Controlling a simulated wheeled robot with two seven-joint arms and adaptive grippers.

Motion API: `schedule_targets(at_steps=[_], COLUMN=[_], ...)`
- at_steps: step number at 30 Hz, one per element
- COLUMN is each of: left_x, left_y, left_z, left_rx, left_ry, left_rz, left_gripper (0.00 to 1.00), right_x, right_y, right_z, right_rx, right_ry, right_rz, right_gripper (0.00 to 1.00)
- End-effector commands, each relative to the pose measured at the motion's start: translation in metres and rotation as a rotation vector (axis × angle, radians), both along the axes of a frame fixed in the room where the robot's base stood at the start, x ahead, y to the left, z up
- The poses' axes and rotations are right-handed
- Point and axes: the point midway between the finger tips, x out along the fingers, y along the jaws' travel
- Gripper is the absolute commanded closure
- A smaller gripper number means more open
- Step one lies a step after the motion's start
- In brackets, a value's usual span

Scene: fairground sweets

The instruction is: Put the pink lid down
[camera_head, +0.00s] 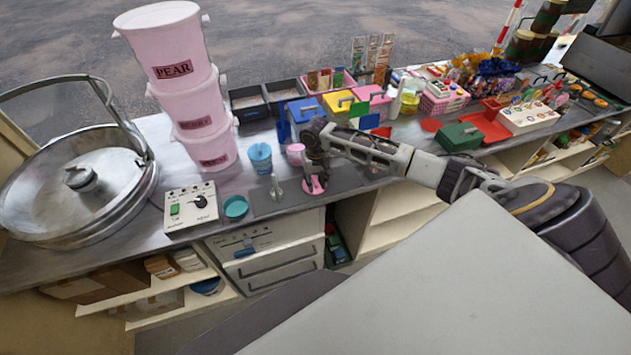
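The pink lid (309,188) is a small round disc in the middle of the view, over the front of the counter near the grey mat. My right gripper (315,177) points down at it, with its fingertips at the lid's middle. The fingers look closed on the lid there and hide its centre. Whether the lid touches the surface is hard to tell. A small pink tub (295,153) stands just behind and left of the gripper. My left gripper is not in view.
A grey mat (262,204) carries a small metal tool (276,187). A teal lid (236,207) lies left of it, with a blue tub (260,157) behind. A control box (189,210) and stacked pink buckets (188,98) stand further left. Coloured boxes crowd the back.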

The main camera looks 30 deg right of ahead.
Motion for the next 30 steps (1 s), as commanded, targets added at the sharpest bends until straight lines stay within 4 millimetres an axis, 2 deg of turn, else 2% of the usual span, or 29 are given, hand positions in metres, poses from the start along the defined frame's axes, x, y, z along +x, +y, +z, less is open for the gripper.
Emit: schedule_targets(at_steps=[7, 11, 17, 30], left_x=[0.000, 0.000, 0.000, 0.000], left_y=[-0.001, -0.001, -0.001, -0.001], left_z=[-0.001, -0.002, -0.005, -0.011], left_rx=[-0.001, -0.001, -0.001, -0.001], left_ry=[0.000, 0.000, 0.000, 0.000], left_rz=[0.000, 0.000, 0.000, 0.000], left_gripper=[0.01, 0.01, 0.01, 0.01], right_x=[0.000, 0.000, 0.001, 0.001], right_y=[0.000, 0.001, 0.000, 0.001], right_z=[0.002, 0.009, 0.032, 0.096], right_rx=[0.000, 0.001, 0.001, 0.002], right_ry=[0.001, 0.000, -0.002, -0.001], right_rz=[0.001, 0.001, 0.000, 0.000], right_gripper=[0.69, 0.69, 0.69, 0.69])
